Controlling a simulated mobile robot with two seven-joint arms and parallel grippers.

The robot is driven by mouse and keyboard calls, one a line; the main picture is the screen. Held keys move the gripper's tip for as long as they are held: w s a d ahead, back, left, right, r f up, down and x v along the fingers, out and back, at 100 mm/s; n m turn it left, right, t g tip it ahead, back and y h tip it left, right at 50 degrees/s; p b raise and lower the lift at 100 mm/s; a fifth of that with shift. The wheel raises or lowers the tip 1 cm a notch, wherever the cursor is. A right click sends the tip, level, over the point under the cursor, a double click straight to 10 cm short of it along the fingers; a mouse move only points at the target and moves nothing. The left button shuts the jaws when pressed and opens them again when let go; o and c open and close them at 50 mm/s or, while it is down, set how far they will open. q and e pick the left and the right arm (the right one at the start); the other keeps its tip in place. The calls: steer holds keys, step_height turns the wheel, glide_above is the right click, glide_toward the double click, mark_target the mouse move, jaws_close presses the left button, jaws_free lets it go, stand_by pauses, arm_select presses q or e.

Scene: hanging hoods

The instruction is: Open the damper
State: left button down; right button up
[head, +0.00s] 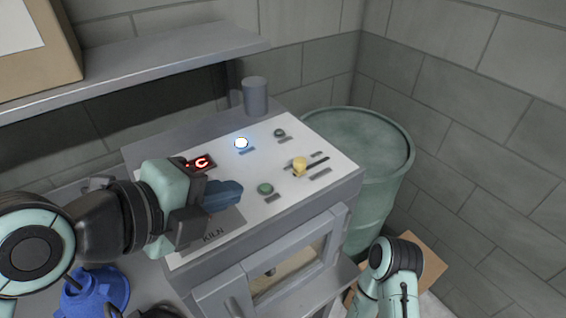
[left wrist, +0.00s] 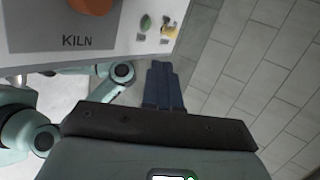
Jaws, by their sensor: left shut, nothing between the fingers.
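The kiln's sloped white control panel (head: 295,143) carries a yellow knob (head: 300,165) in a dark straight slot, probably the damper slider. The knob sits near the left part of the slot. My left gripper (head: 240,190) is shut and empty, above the panel to the left of the green button (head: 265,188) and the knob, apart from the knob. Its fingers (left wrist: 162,68) also show in the left wrist view. My right gripper is not visible; only part of that arm shows.
A lit white button (head: 241,143), a dark knob (head: 279,133) and a red display (head: 202,162) are on the panel. A grey cylinder (head: 255,97) stands behind it. A green barrel (head: 388,155) stands right. A shelf (head: 160,62) overhangs the left. An orange round part (left wrist: 90,6) shows in the wrist view.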

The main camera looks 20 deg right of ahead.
arm_select(q)
steer(key=p, duration=0.1)
glide_toward(296, 168)
steer(key=f, duration=0.1)
steer(key=w+d+f, duration=0.1)
steer(key=f, duration=0.1)
steer(key=shift+d+f, duration=0.1)
steer(key=shift+d, duration=0.15)
steer(key=shift+w+d+r+p, duration=0.2)
steer(key=shift+w+d+p, duration=0.45)
steer(key=shift+d, duration=0.35)
steer(key=shift+w+d+f, duration=0.15)
steer(key=shift+w+d, duration=0.35)
steer(key=shift+d, duration=0.05)
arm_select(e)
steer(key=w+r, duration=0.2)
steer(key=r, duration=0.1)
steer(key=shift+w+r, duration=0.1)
arm_select(q)
steer(key=shift+s, duration=0.15)
